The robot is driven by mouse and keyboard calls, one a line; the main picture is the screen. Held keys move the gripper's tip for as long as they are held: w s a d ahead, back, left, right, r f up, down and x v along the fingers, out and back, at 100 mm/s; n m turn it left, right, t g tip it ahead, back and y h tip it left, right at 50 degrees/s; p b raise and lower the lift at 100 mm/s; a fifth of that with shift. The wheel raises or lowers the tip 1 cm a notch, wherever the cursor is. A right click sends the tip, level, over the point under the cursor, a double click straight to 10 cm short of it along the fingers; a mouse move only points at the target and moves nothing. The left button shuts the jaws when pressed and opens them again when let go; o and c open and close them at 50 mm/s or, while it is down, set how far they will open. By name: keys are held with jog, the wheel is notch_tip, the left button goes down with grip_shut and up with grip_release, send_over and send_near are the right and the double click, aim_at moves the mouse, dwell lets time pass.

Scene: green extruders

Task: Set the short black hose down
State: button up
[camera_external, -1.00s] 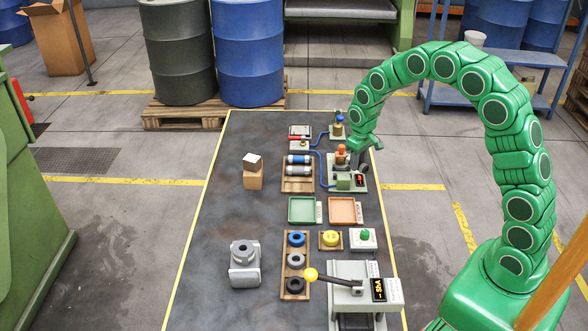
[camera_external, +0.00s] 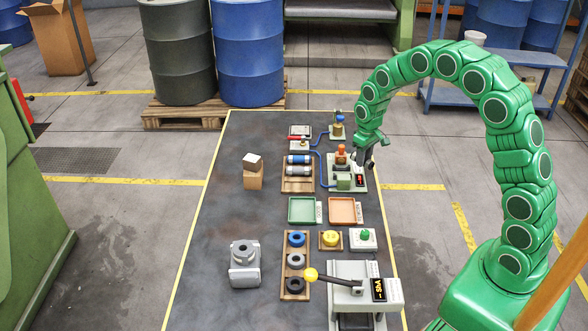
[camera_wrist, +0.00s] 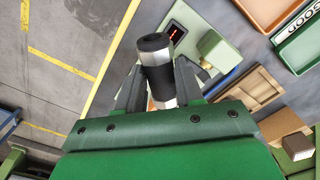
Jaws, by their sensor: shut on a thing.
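My gripper (camera_external: 365,157) is above the right edge of the table, beside the test fixture (camera_external: 352,185) with the small red display. In the wrist view my gripper (camera_wrist: 158,80) is shut on the short black hose (camera_wrist: 155,52). The hose is a black tube with a silver band, and its open end points up in the picture between the two grey fingers. In the outside view the hose is small and hard to make out at the fingertips. It looks held off the table, but its exact height cannot be told.
A green tray (camera_external: 302,221) and an orange tray (camera_external: 357,221) lie nearer the camera. A wooden rack (camera_external: 297,185) with two cylinders is left of the fixture. A lever press (camera_external: 350,275) stands in front. The table's left side is mostly clear around a cardboard box (camera_external: 253,180).

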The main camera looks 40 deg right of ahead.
jog(key=a, duration=0.7)
jog(key=shift+r, duration=0.1)
jog(key=s+a+r+n, duration=0.2)
jog(key=a+n, duration=0.1)
jog(key=a, duration=0.5)
jog(key=s+a+r+n, duration=0.2)
jog(key=a+n, duration=0.1)
jog(key=a, duration=0.6)
jog(key=s+a+r+n, duration=0.2)
jog(key=s+a+n, duration=0.1)
jog(key=a, duration=0.5)
send_over(273, 224)
jog(key=f, duration=0.6)
jog(key=s+f, duration=0.1)
jog(key=f, duration=0.2)
jog(key=shift+d, duration=0.3)
jog(key=shift+w+a+f, duration=0.25)
jog(key=shift+w+f, duration=0.35)
jog(key=shift+f, duration=1.6)
jog(key=shift+f, duration=0.1)
